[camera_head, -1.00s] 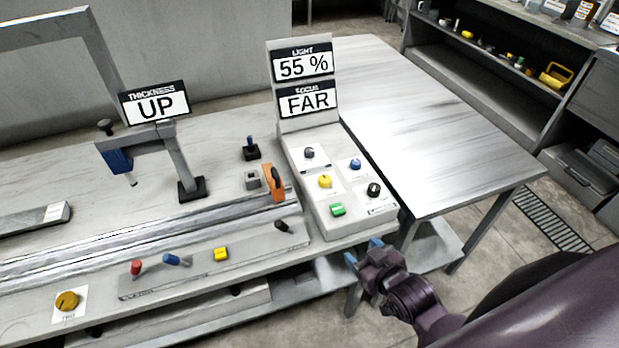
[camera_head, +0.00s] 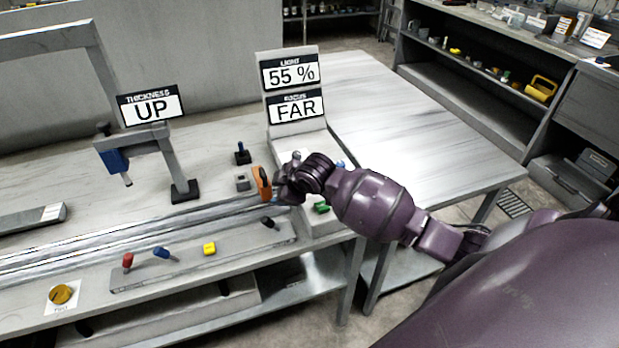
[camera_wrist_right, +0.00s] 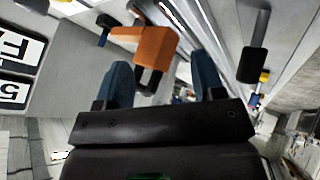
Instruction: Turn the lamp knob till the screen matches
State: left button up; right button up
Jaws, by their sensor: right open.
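The upper screen (camera_head: 290,71) on the console reads LIGHT 55 %. The screen below it (camera_head: 296,108) reads FAR. My right arm covers most of the console's control panel, so the grey, yellow and black knobs are hidden now; which one is the lamp knob I cannot tell. A blue knob (camera_head: 341,164) and a green button (camera_head: 321,208) partly show. My right gripper (camera_head: 287,188) is over the panel's left side, near an orange handle (camera_head: 264,184). In the right wrist view the gripper (camera_wrist_right: 164,78) is open, with the orange handle (camera_wrist_right: 157,46) beyond its fingers. My left gripper is out of view.
A THICKNESS screen (camera_head: 150,105) reads UP at the left. Red (camera_head: 127,261), blue (camera_head: 161,252) and yellow (camera_head: 209,248) controls line the front ledge, with a yellow dial (camera_head: 61,294) further left. A bare metal table (camera_head: 420,120) stands right of the console.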

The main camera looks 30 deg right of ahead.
jog(key=d+r+n+g, duration=0.1)
jog(key=w+d+r+n+g, duration=0.1)
jog(key=d+g, duration=0.1)
jog(key=w+d+r+n+g+h, duration=0.1)
jog(key=d+n, duration=0.1)
jog(key=shift+g, duration=0.3)
jog(key=d+r+n+g+h, duration=0.1)
jog(key=d+r+n+g, duration=0.25)
jog(key=d+r, duration=0.2)
jog(key=f, duration=0.3)
jog(key=f+b, duration=0.1)
jog(key=f, duration=0.2)
jog(key=a+f, duration=0.1)
jog(key=f, duration=0.2)
jog(key=shift+s+b, duration=0.35)
jog(key=shift+s, duration=0.05)
jog(key=shift+f, duration=0.55)
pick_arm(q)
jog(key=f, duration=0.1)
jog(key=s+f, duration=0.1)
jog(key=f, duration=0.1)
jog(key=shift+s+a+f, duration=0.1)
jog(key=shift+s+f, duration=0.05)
pick_arm(e)
jog(key=shift+f, duration=0.15)
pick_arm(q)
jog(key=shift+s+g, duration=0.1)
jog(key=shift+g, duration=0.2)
